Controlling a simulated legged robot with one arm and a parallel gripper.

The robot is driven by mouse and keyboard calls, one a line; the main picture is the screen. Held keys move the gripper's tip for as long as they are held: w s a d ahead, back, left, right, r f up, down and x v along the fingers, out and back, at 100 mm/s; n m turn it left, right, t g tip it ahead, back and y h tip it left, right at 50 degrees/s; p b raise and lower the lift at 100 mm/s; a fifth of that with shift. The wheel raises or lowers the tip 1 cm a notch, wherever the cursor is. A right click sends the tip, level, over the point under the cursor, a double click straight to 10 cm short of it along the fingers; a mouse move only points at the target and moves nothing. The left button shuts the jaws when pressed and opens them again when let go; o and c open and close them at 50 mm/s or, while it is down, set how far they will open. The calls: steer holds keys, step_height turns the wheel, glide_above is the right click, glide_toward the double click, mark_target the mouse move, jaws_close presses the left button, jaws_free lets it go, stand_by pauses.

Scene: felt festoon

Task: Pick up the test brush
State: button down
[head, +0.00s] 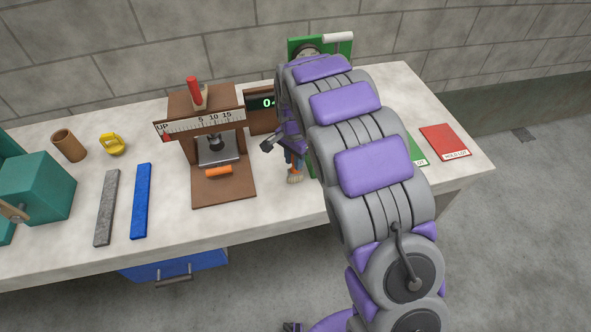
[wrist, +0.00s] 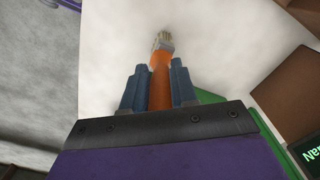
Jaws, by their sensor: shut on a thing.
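The test brush (wrist: 160,75) has an orange handle, a pale ferrule and light bristles. In the wrist view it sits between the two blue-grey fingers of my gripper (wrist: 158,88), which are shut on its handle, bristles pointing away from the palm. In the head view the brush (head: 294,176) shows only in part, bristle end low, near the front of the workbench. My gripper (head: 290,158) is there too, largely hidden by my purple and grey arm. I cannot tell whether the bristles touch the bench top.
A brown test stand (head: 222,185) with a scale and red handle stands left of my gripper. A digital display (head: 264,103) is behind it. Grey (head: 107,208) and blue (head: 141,202) strips lie further left. A red card (head: 445,140) lies at right. The bench front is clear.

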steer(key=shift+a+r, duration=0.1)
steer(key=shift+a, duration=0.55)
steer(key=shift+a+r, duration=0.2)
steer(key=shift+r, duration=0.05)
steer(key=shift+r+p, duration=0.3)
steer(key=shift+r, duration=0.1)
steer(key=shift+s+d+r+p, duration=0.15)
steer(key=shift+d+r+p, duration=0.3)
steer(key=shift+d+r, duration=0.75)
steer(key=s+d+p, duration=0.1)
steer(key=s+d, duration=0.2)
steer(key=d, duration=0.3)
steer(key=s+d+r+p, duration=0.1)
steer(key=s+d, duration=0.2)
steer(key=d, duration=0.3)
steer(key=shift+s+d+p, duration=0.2)
steer(key=shift+s+p, duration=0.15)
steer(key=shift+s, duration=0.05)
